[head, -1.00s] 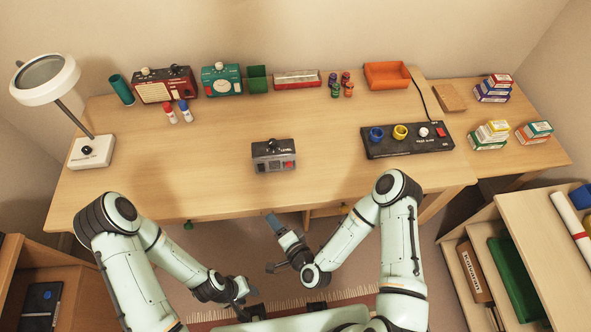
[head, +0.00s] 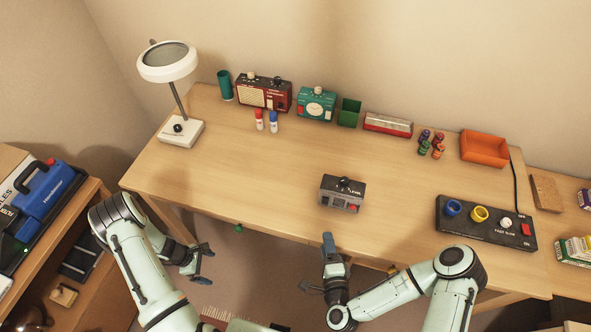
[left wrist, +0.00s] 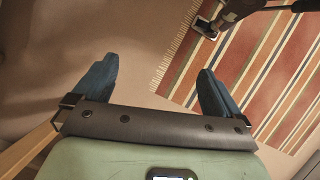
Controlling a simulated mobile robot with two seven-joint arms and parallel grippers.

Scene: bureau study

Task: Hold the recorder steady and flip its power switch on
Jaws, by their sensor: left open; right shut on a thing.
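The recorder (head: 327,199) is a small dark grey box marked LEVEL, standing alone near the desk's front middle. It has a dark knob or switch on top and a red part on its front; the switch position is too small to read. My right gripper (head: 328,240) is at the desk's front edge, below the recorder and apart from it. Its blue fingers are together; whatever is between them cannot be made out. My left gripper (head: 203,264) is open and empty in front of the desk, further left. Its spread blue fingers show in the left wrist view (left wrist: 155,85), above the floor.
A black control panel (head: 486,223) with coloured knobs is at right. The desktop around the recorder is clear.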

